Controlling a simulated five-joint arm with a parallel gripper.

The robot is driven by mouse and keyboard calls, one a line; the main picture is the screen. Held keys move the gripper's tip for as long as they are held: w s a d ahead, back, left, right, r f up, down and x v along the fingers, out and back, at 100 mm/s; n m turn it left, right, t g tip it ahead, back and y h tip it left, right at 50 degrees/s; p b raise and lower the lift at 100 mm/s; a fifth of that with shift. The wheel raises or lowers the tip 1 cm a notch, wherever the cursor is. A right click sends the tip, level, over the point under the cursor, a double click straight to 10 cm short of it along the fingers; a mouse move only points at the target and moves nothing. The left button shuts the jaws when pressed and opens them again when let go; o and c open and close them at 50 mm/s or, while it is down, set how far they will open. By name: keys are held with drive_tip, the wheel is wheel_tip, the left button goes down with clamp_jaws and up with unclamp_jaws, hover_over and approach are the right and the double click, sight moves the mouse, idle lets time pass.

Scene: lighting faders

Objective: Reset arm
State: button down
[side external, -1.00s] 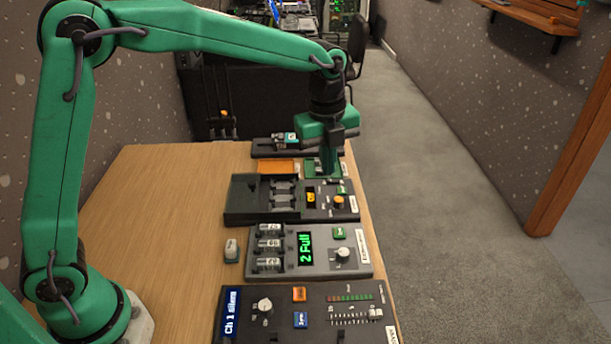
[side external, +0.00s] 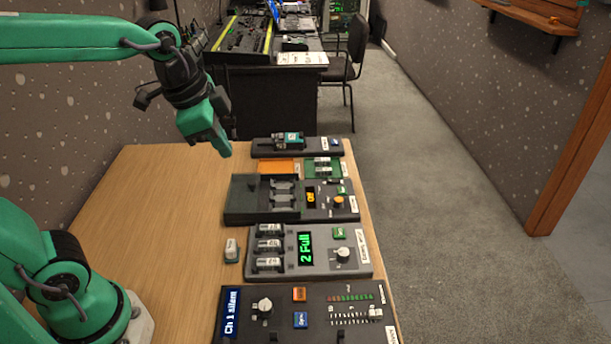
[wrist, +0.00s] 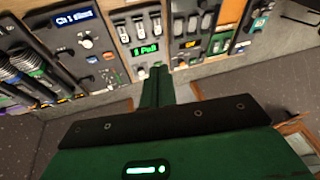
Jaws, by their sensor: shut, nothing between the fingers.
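My gripper (side external: 226,150) is shut and empty, in the air over the far left part of the wooden table, left of the row of devices. Its green fingers (wrist: 158,78) also show in the wrist view, closed together, with the devices beyond them. My arm is bent, with its upper link coming in from the left edge of the side view. No object is in contact with the fingers.
A fader panel (side external: 275,325) reading "Ch 1 silent", a grey charger (side external: 285,262) holding several batteries and reading "2 Full", a dark device (side external: 245,210), orange tray (side external: 278,166) and green tray (side external: 311,175) line the table (side external: 160,220). A small battery-like block (side external: 232,250) stands left of the charger.

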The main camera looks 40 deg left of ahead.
drive_tip(key=s+a+f+n+t, duration=0.1)
drive_tip(key=s+a+f+n, duration=0.1)
drive_tip(key=s+n, duration=0.6)
drive_tip(key=shift+a+f+t, duration=0.2)
drive_tip(key=shift+a+t, duration=0.1)
drive_tip(key=shift+a, duration=0.05)
drive_tip(key=c, duration=2.1)
unclamp_jaws()
drive_tip(key=shift+s, duration=0.1)
